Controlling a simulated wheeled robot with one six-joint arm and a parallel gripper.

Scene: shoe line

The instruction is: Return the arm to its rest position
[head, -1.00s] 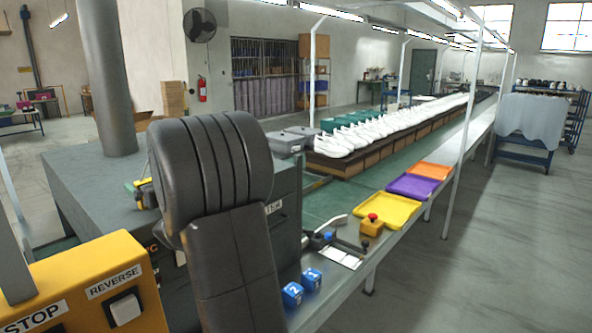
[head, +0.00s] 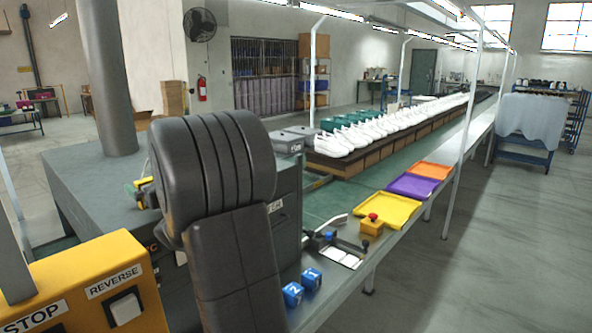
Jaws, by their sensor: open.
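A thick dark grey ribbed link of my arm (head: 215,165) stands large in the left middle of the head view. It hides part of the grey machine and the bench behind it. My gripper does not show in this view, so its place relative to other things cannot be told.
A yellow control box (head: 85,285) stands at the lower left. Blue numbered blocks (head: 292,294), a red-topped button box (head: 371,224) and yellow (head: 388,211), purple and orange trays lie along the bench. White shoes (head: 340,143) line the conveyor.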

